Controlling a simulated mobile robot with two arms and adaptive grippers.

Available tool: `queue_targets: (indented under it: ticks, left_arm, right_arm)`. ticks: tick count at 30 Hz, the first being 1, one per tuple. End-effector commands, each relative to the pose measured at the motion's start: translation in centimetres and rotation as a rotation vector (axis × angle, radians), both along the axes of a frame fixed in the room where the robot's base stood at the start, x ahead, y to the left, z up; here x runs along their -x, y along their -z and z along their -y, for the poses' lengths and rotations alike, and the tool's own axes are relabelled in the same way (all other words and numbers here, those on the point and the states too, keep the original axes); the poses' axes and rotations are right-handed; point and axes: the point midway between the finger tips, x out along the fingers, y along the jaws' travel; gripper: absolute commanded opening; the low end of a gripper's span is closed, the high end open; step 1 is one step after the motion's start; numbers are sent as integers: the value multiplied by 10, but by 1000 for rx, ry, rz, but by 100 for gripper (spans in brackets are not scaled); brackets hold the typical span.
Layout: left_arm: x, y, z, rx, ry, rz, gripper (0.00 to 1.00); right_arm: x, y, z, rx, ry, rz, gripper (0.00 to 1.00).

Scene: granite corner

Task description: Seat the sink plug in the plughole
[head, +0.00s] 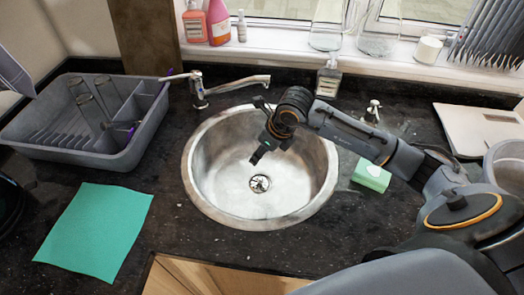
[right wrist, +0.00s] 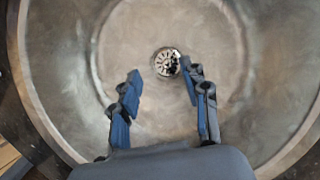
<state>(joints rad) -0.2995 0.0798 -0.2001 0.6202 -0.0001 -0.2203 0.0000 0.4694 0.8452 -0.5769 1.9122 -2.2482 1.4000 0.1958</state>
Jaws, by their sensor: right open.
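The plughole (head: 260,183) is a round, slotted metal fitting in the floor of the round steel sink (head: 215,165). It also shows in the right wrist view (right wrist: 166,62), just beyond my fingertips, with no plug visible in it. A small shiny metal piece with a knob (head: 373,108) stands on the counter right of the sink, behind my right arm; it may be the sink plug, but it is too small to be sure. My right gripper (head: 262,148) hangs over the sink, open and empty; its blue-grey fingers (right wrist: 160,74) are spread apart. My left gripper is out of view.
A tap (head: 235,85) reaches over the sink's back left. A grey dish rack (head: 75,145) and teal cloth (head: 97,230) lie left. A green-and-white sponge (head: 372,176) lies under my right arm. A soap bottle (head: 328,78) stands behind the sink.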

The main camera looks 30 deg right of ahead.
Motion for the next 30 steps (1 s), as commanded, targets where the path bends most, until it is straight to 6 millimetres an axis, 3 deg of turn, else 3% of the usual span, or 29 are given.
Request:
queue_targets:
  ticks: [15,30]
  left_arm:
    - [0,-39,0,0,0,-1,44]
    - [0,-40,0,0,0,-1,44]
  right_arm:
    - [0,-69,0,2,1,1,46]
    - [0,-71,0,0,0,0,46]
